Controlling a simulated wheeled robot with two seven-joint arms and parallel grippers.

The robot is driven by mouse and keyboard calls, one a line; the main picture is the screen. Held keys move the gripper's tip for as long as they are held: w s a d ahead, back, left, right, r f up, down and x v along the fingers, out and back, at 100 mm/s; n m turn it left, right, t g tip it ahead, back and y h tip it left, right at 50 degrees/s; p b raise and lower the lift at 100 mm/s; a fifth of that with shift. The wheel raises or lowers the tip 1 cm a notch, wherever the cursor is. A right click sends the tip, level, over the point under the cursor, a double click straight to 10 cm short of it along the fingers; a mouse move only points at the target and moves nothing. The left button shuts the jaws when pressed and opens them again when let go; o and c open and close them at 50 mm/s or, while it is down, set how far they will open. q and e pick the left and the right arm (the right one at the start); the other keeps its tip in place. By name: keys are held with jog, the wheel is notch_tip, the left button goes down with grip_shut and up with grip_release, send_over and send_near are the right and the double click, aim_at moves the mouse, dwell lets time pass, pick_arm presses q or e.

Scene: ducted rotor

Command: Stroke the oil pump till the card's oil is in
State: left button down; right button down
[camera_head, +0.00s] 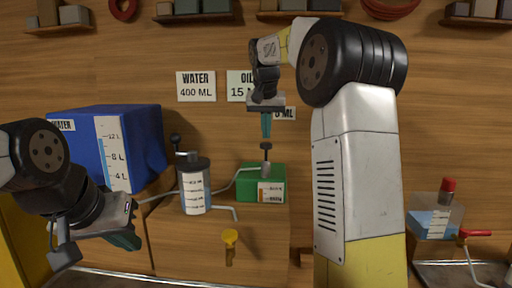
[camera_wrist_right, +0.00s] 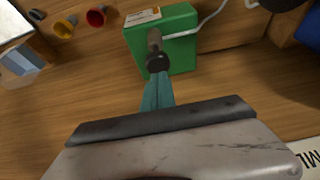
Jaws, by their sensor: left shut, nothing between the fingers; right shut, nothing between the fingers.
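The oil pump is a green box (camera_head: 262,172) with a white label and an upright plunger topped by a dark knob (camera_head: 266,147). In the right wrist view the green box (camera_wrist_right: 178,52) and the dark knob (camera_wrist_right: 157,62) lie straight ahead of my fingertips. My right gripper (camera_head: 266,134) points down, shut and empty, just above the knob; I cannot tell if it touches. My left gripper (camera_head: 132,241) is shut and empty at the lower left, away from the pump.
A blue water tank (camera_head: 130,145) stands left. A red-capped clear container (camera_head: 436,217) stands right. A water card (camera_head: 196,86) reads "400 ML".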

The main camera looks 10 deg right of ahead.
aim_at(266, 144)
dwell(0.3)
jog(key=shift+f, duration=2.4)
jog(key=shift+r, duration=2.4)
notch_tip(266, 144, up, 6)
jog(key=shift+s, duration=0.1)
